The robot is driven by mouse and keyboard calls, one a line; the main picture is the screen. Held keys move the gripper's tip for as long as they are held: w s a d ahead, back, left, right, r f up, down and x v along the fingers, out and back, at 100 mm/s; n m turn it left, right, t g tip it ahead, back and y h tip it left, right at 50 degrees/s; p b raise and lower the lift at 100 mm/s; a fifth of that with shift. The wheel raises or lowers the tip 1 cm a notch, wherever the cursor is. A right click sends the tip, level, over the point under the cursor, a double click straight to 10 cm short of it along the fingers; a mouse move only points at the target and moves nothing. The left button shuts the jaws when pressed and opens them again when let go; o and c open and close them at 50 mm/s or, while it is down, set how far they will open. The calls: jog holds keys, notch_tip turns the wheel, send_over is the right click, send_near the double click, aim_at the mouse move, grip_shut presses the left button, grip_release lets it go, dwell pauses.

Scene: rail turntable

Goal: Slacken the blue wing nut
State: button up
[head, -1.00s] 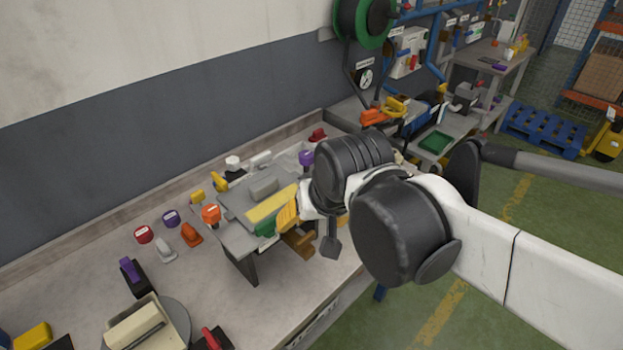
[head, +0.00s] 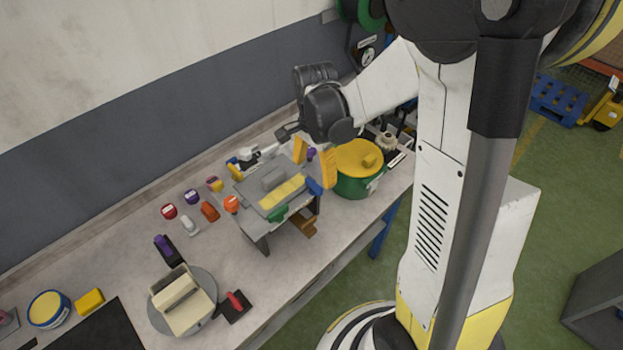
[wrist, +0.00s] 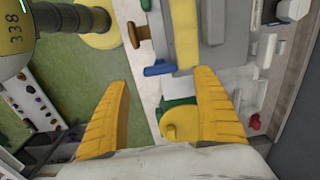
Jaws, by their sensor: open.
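The blue wing nut (head: 315,186) sticks out at the right front corner of the grey raised fixture (head: 250,192) on the bench. In the wrist view the blue wing nut (wrist: 159,70) lies beside the fixture's edge and shows between my two fingertips. My gripper (head: 314,160), with two yellow fingers, is open and empty, above and slightly behind the blue wing nut in the head view. The spread fingers also show in the wrist view (wrist: 162,78). No contact shows; the exact height gap cannot be told.
A green pot with a yellow lid (head: 360,158) stands close to the right of my gripper. A green wing nut (head: 277,214) and a brown handle (head: 304,228) are at the fixture's front. Several colored knobs stand left; a turntable (head: 206,312) is nearer on the bench.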

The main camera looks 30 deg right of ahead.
aim_at(314, 183)
notch_tip(314, 183, down, 6)
jog(key=shift+f, duration=0.1)
jog(key=c, duration=1.2)
